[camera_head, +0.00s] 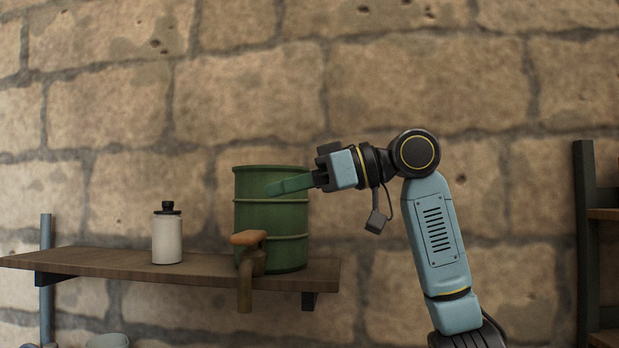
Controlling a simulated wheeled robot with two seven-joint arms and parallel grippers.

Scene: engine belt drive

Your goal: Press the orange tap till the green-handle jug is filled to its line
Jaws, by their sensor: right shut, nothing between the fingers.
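The orange tap (248,238) has a brown spout (245,285) and sits at the front of a green drum (288,222), which stands on a wooden shelf. My right gripper (268,189) comes in from the right and points left in front of the drum's upper part. Its fingers are shut and empty. In the picture it is above the tap and slightly to its right, with a clear gap between them. I cannot make out the green-handle jug; the space far below the spout is outside the picture. My left gripper is not in view.
The wooden shelf (110,262) also holds a white bottle with a black cap (167,236), left of the drum. Partly cut-off pale objects (108,341) show at the bottom left. A dark rack (586,240) stands at the far right. A stone wall is behind.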

